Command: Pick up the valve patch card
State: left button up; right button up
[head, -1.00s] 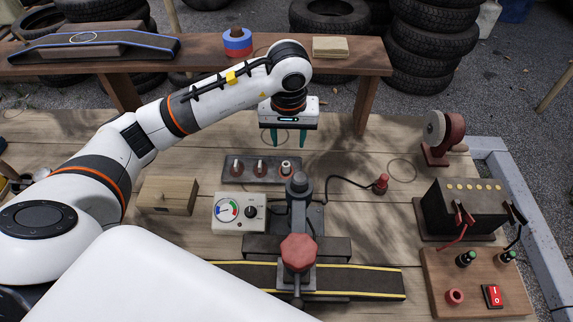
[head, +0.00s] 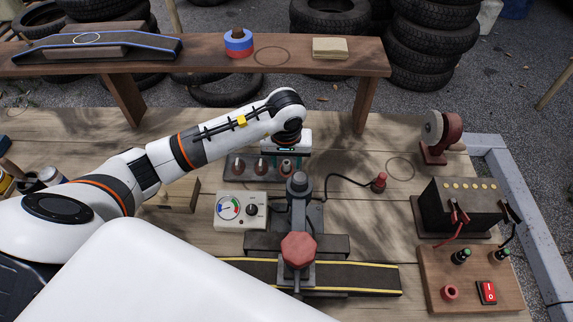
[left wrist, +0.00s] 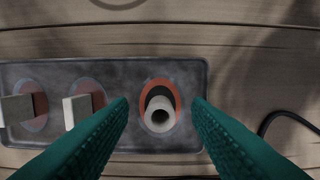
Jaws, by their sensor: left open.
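A dark grey tray (head: 232,176) holds three round orange-red patch pieces in a row. The right one, with a pale hollow tube standing up from it, looks like the valve patch card (left wrist: 161,117); it also shows in the head view (head: 286,167). The other two, a left patch (left wrist: 30,107) and a middle patch (left wrist: 86,100), carry flat pale tabs. My left gripper (left wrist: 161,103) is open, its green fingers on either side of the valve piece, apart from it. It also shows low over the tray's right end in the head view (head: 286,172). My right gripper is not in view.
A gauge box (head: 240,211) and a press with a red knob (head: 299,250) stand just in front of the tray. A black cable runs right to a red plug (head: 379,182). A raised shelf (head: 200,67) stands behind.

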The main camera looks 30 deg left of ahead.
pick_arm(q)
grip_shut()
jog(key=shift+r, duration=0.1)
